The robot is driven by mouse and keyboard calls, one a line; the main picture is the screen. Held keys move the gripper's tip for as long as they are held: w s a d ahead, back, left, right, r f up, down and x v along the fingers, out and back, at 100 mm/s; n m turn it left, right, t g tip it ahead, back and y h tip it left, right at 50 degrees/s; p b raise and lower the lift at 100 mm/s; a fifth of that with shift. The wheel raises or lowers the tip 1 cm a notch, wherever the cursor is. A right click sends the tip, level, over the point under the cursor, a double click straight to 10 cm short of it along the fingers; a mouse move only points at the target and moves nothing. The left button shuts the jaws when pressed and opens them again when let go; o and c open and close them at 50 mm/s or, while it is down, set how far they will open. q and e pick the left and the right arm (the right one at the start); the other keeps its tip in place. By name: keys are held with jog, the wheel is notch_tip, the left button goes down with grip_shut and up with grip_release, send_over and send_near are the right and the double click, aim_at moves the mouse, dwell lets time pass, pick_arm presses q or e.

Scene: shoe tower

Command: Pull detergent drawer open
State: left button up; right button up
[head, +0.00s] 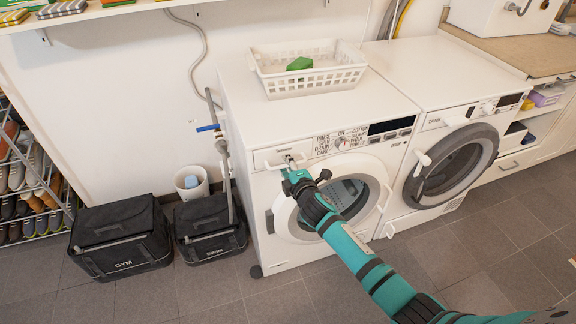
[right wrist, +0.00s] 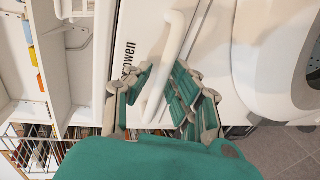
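The detergent drawer (head: 268,158) is a white panel at the upper left of the left washing machine's front, and it looks closed. My right gripper (head: 291,163) is at its handle and hides part of the drawer. In the right wrist view the white bar handle (right wrist: 174,45) runs between the two teal fingers of my right gripper (right wrist: 162,82). The fingers stand apart on either side of the bar, with narrow gaps showing. The drawer front with dark lettering (right wrist: 129,55) lies behind them. My left gripper is not in view.
The left washer (head: 262,215) has a round door below the drawer, behind my right arm. A white basket (head: 310,80) with a green item stands on top. A second machine (head: 440,160) is to the right. Black bags (head: 120,235) and a bin (head: 190,186) stand left.

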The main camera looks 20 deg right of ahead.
grip_shut()
dwell(0.5)
